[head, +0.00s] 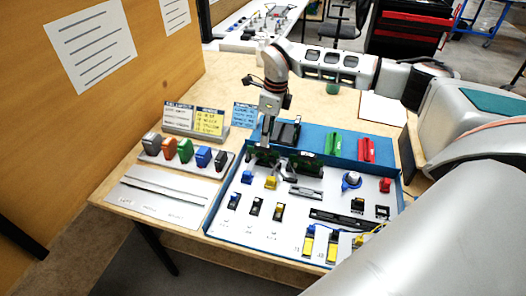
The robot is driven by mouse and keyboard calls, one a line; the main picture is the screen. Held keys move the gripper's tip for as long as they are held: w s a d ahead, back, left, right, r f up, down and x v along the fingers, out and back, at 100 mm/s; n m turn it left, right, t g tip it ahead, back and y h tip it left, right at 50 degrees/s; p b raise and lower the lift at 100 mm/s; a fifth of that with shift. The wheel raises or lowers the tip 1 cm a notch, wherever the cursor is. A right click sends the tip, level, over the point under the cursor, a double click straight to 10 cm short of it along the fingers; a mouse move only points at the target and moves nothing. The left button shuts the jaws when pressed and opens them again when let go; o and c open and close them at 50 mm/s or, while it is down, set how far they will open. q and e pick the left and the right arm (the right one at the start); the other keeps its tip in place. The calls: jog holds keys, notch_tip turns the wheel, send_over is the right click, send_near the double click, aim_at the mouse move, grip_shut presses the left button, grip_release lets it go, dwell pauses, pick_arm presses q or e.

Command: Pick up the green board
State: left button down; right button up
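A dark green board (306,163) stands at the back of the grey part of the blue-edged tray (222,204). Its green also shows around my gripper's tip, but I cannot tell whether this is one board or two. My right gripper (265,147) points down at the left part of the green area, in front of the black holder. Its fingers are small and dark against the board, so their opening and any contact are unclear. My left gripper is not in view.
A black holder (285,133), a green block (333,144) and a red block (366,150) stand along the tray's back strip. Small coloured parts crowd the tray. A rack of coloured pieces (183,150) and label cards (209,122) stand to the left.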

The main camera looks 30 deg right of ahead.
aim_at(263, 148)
jog(key=f, duration=0.3)
jog(key=a+f, duration=0.1)
jog(key=f, duration=0.2)
jog(key=shift+w+a, duration=0.15)
jog(key=shift+w, duration=0.05)
jog(key=shift+r, duration=0.1)
grip_shut()
